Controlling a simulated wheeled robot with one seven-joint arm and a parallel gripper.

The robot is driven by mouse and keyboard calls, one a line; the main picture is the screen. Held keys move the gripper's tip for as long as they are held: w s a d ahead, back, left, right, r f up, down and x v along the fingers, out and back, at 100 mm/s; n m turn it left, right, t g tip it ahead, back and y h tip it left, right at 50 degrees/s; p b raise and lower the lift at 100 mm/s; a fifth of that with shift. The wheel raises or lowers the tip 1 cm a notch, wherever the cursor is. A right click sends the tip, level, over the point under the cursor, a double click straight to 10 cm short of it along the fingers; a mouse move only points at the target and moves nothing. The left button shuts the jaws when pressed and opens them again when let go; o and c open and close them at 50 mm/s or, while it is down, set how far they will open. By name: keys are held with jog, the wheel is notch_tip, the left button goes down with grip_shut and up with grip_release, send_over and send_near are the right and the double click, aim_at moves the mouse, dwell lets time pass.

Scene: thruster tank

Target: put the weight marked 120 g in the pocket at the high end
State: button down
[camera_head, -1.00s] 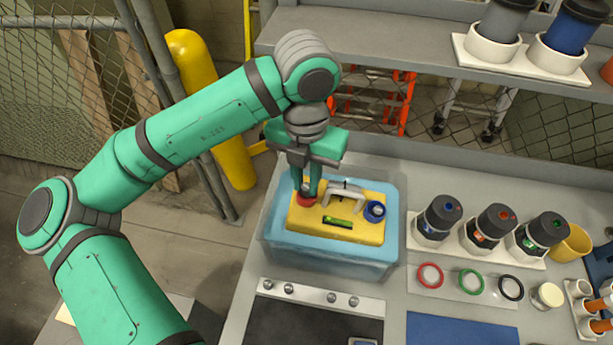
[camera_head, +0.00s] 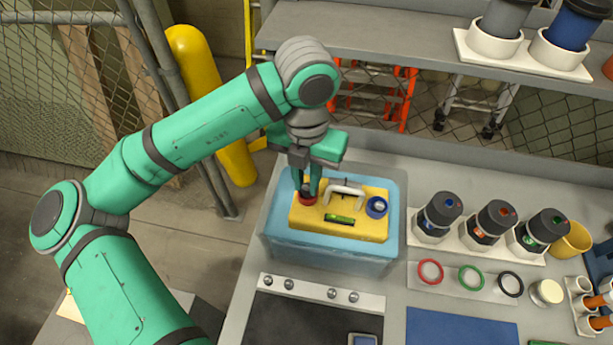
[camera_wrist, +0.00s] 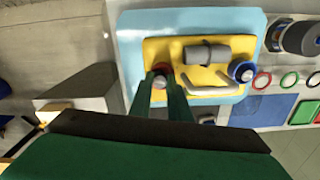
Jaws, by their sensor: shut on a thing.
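A yellow float (camera_head: 365,230) sits in the blue water of a clear tank (camera_head: 268,205). It carries a white handle (camera_head: 345,187), a green level vial (camera_head: 340,219), a red-ringed pocket (camera_head: 308,200) at its left end and a blue-ringed pocket (camera_head: 376,207) at its right end. My gripper (camera_head: 308,188) points down at the red-ringed pocket, shut on a small silver weight (camera_wrist: 160,82). The weight is at the red ring; I cannot tell how deep it sits. Its mark is not readable. Which end is higher is not clear.
Several small silver weights (camera_head: 289,284) stand on a white strip (camera_head: 310,291) before the tank, with a gap between them. Dark-topped thrusters (camera_head: 438,215) and coloured rings (camera_head: 430,271) are to the right. A grey shelf (camera_head: 400,45) overhangs behind.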

jog(key=shift+f, duration=0.1)
dwell(0.3)
jog(key=c, duration=1.6)
grip_release()
notch_tip(320, 180, up, 11)
jog(key=shift+f, duration=0.1)
